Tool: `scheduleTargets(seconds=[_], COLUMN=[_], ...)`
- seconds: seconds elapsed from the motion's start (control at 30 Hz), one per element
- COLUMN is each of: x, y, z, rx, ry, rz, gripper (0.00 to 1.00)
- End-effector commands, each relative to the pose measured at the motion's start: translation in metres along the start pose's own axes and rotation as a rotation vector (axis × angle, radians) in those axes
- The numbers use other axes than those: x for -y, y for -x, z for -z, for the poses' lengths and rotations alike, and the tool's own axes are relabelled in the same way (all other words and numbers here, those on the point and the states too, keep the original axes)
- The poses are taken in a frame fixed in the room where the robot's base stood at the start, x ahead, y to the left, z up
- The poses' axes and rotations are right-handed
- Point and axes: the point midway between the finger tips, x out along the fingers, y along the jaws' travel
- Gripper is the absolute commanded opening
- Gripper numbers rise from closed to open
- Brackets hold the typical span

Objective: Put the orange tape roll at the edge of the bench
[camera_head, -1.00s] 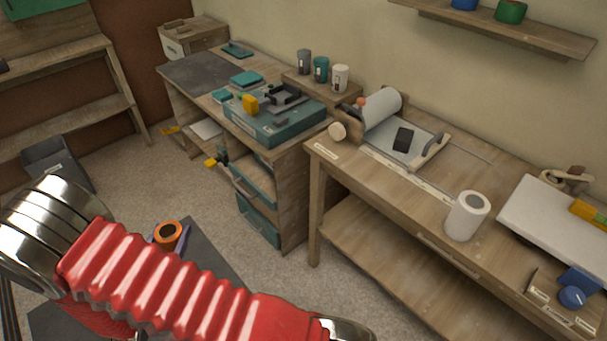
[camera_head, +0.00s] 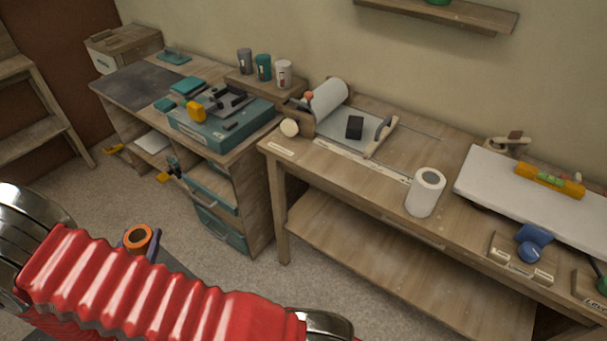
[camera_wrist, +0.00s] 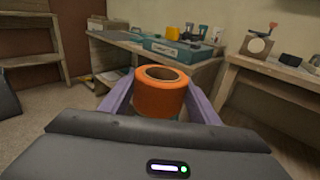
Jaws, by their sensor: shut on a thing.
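The orange tape roll (camera_wrist: 160,92) is between the two purple fingers of my gripper (camera_wrist: 160,100) in the wrist view, with its ring opening facing up. My gripper is shut on it. In the head view the orange roll (camera_head: 138,237) shows above my red arm sleeve, held over the floor and apart from any bench, with part of a finger beside it. The wooden bench (camera_head: 400,188) stands at the right, with a bare strip along its front edge. A second bench with drawers (camera_head: 130,95) stands at the left.
On the right bench are a white roll (camera_head: 425,192), a white board (camera_head: 530,200) with an orange level (camera_head: 550,180), a blue tape dispenser (camera_head: 530,245) and a paper roll holder (camera_head: 325,100). A teal toolbox (camera_head: 222,125) sits on the left bench. Carpet between is clear.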

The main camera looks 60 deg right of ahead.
Motion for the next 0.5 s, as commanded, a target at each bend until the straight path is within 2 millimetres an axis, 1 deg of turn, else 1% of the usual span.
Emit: scheduleTargets(seconds=[0.03,0.2,0.37,0.5], x=[0.011,0.048,0.087,0.125], y=[-0.015,-0.058,-0.094,-0.122], z=[-0.004,-0.017,-0.029,-0.04], rx=[-0.001,-0.005,-0.007,-0.008], ry=[-0.004,-0.011,-0.017,-0.022], rz=[0.029,0.112,0.19,0.258], gripper=[0.33,0.33,0.33,0.33])
